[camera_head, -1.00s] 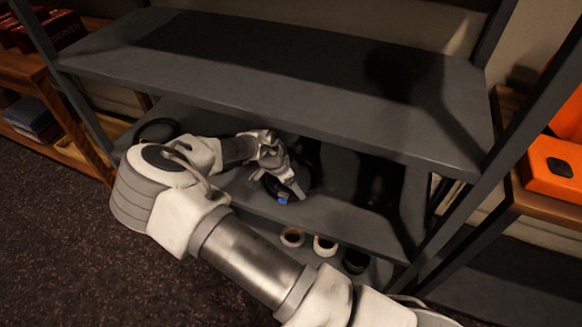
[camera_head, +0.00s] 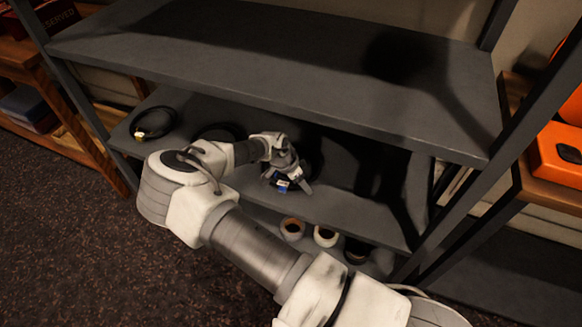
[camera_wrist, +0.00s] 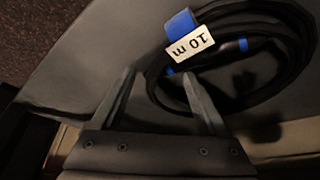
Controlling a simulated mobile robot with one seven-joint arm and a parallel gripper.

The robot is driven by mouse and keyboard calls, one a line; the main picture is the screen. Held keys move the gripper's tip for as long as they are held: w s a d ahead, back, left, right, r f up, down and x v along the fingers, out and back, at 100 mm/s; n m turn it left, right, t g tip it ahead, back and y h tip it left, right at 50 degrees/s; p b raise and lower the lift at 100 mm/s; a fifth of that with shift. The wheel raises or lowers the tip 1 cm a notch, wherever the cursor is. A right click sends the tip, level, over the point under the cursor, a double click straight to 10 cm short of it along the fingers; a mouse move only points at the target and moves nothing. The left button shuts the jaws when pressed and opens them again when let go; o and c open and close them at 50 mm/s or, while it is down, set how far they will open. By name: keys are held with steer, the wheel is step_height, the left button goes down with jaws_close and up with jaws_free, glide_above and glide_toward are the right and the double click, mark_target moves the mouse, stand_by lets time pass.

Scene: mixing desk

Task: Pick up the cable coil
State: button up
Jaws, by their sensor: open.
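A black cable coil (camera_wrist: 285,82) with blue ties and a white "10 m" tag lies on the middle shelf (camera_head: 345,190). In the head view its tag (camera_head: 283,185) shows beside my gripper (camera_head: 295,186), and much of the coil is hidden or in dark shadow. In the wrist view my gripper (camera_wrist: 160,80) is open and empty. Its right finger overlaps the coil's near-left part in the picture, with its tip by the coil's opening. Its left finger is outside the coil's left edge. I cannot tell whether either finger touches the cable.
Another black coil (camera_head: 153,122) with a yellowish tag lies at the shelf's left end, and a dark ring (camera_head: 219,131) lies behind my arm. Tape rolls (camera_head: 292,229) stand on the shelf below. The upper shelf (camera_head: 270,75) overhangs my gripper. Orange cases (camera_head: 556,158) stand at right.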

jaws_close()
steer(key=shift+r, duration=0.1)
stand_by(1.2)
